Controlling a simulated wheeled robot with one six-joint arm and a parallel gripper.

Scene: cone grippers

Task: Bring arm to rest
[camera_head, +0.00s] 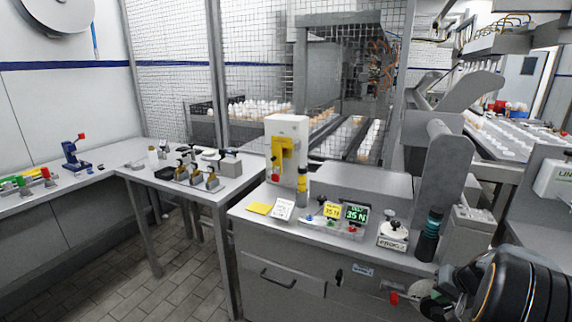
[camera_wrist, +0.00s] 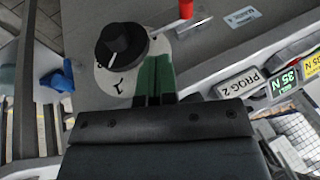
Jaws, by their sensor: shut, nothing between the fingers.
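My gripper (camera_wrist: 154,74) shows in the wrist view with its two green fingers together and nothing between them. The fingertips are right beside a black rotary knob (camera_wrist: 122,44) with a white pointer line, over its pale round dial plate (camera_wrist: 118,80). I cannot tell whether they touch the plate. In the head view my dark arm fills the lower right corner, in front of the cabinet. The fingers are hard to make out there, and the dial is partly hidden.
A red handle (camera_head: 394,298) sticks out from the cabinet front (camera_head: 275,270) near the dial. On the cabinet top stand a yellow-and-white press (camera_head: 287,145), a green display (camera_head: 355,213) and a PROG block (camera_head: 392,236). Tiled floor (camera_head: 100,270) is free at the left.

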